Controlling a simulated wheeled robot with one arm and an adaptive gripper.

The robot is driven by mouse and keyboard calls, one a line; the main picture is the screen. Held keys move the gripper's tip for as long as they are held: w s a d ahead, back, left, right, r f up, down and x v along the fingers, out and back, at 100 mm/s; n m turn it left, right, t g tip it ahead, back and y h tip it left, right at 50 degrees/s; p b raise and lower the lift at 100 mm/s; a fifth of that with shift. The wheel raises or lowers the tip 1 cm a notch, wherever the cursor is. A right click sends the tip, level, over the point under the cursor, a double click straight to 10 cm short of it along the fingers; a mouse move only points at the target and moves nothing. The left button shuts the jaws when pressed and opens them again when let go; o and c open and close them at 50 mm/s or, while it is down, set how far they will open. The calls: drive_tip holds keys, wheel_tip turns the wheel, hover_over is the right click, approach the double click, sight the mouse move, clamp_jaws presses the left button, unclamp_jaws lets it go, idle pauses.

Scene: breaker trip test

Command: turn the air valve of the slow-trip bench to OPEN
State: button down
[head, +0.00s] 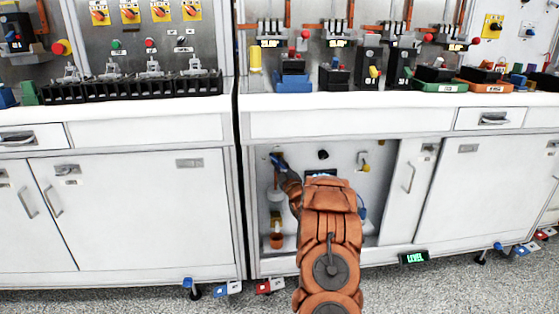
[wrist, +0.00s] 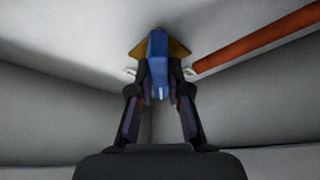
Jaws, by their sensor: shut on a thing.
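The air valve's blue lever (wrist: 157,52) stands between the fingers of my gripper (wrist: 160,82) in the wrist view, with a brass-coloured part behind it. My gripper is shut on this lever. In the head view my orange arm reaches into an open lower cabinet, and my gripper (head: 284,169) is at the cabinet's upper left, at the small blue lever (head: 275,160). The arm hides the middle of the cabinet. I cannot read any OPEN marking at the valve.
A copper pipe (wrist: 262,42) runs off to the right of the valve in the wrist view. The cabinet's right side panel (head: 403,190) and the worktop edge (head: 350,108) bound the opening. A yellow fitting (head: 364,166) is at right inside. A LEVEL display (head: 414,257) sits below.

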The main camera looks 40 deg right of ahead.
drive_tip(key=m+h+p, duration=0.1)
drive_tip(key=m, duration=0.2)
drive_tip(key=m+h+p, duration=0.1)
drive_tip(key=m, duration=0.2)
drive_tip(key=shift+a+h, duration=0.15)
drive_tip(key=shift+h, duration=0.25)
drive_tip(key=shift+w+m+g+h+p, duration=0.1)
drive_tip(key=shift+m+g+h+p, duration=0.5)
drive_tip(key=shift+m, duration=1.15)
drive_tip(key=shift+m+g+h+p, duration=0.1)
drive_tip(key=shift+m+g+h, duration=0.1)
drive_tip(key=shift+m+h, duration=1.2)
drive_tip(key=shift+m, duration=0.55)
drive_tip(key=c, duration=1.1)
unclamp_jaws()
drive_tip(key=shift+f+y, duration=0.1)
drive_tip(key=shift+y, duration=0.2)
drive_tip(key=v, duration=1.2)
